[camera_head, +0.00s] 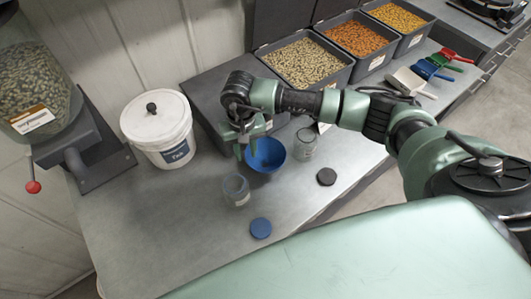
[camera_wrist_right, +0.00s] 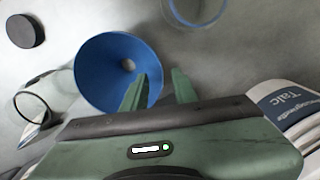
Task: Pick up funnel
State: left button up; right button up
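The blue funnel (camera_head: 268,154) stands wide mouth up on the grey bench, beside a clear jar. In the right wrist view the funnel (camera_wrist_right: 100,72) shows its inside and the small hole at its bottom. My right gripper (camera_head: 243,152) is at the funnel's left edge, pointing down. In the wrist view its two green fingers (camera_wrist_right: 158,84) are apart. One finger overlaps the funnel's bowl and the other is outside it, with the rim between them. I cannot tell whether either finger touches the rim. My left gripper is not in view.
Clear jars stand left (camera_head: 236,190) and right (camera_head: 305,143) of the funnel. A blue lid (camera_head: 260,228) and a black lid (camera_head: 326,177) lie nearby. A white Talc bucket (camera_head: 160,130) stands left. Bins of seeds (camera_head: 305,62) are behind. The bench's front left is clear.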

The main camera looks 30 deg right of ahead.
jog(key=shift+f, duration=0.3)
grip_shut()
